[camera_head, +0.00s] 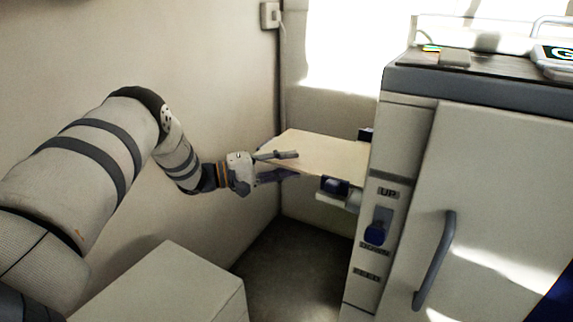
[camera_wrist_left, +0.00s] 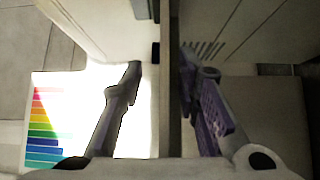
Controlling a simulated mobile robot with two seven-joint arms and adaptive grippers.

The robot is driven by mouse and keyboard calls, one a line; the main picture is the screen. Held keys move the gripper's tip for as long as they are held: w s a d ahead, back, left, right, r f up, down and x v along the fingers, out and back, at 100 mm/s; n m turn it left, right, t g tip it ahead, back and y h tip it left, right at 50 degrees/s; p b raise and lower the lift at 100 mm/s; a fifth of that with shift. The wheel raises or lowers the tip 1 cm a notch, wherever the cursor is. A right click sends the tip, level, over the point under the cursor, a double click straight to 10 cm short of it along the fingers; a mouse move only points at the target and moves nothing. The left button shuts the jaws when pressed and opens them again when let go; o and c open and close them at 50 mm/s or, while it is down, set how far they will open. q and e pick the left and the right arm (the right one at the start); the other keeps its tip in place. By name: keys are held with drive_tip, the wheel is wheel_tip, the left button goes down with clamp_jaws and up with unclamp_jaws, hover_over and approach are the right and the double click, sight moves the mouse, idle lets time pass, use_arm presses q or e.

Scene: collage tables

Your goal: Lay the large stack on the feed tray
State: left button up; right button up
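A flat tan slab (camera_head: 325,150) lies level against the machine's left side; I cannot tell if it is the large stack, the bare feed tray, or one on the other. My left gripper (camera_head: 285,164) is at its left end, with one finger above the edge and one below. In the left wrist view the fingers (camera_wrist_left: 160,65) stand apart on either side of a thin edge-on plate (camera_wrist_left: 171,110). A gap shows between the plate and the left finger; the right finger is close to it. My right gripper is not in view.
The machine (camera_head: 480,200) fills the right side, with a blue lever (camera_head: 378,228) and a door handle (camera_head: 437,260). A pale box (camera_head: 165,285) stands below my left arm. A white sheet with coloured stripes (camera_wrist_left: 50,125) shows in the wrist view. The wall is close behind my arm.

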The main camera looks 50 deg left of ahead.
use_arm(q)
drive_tip(key=shift+f, duration=0.1)
drive_tip(key=v, duration=1.2)
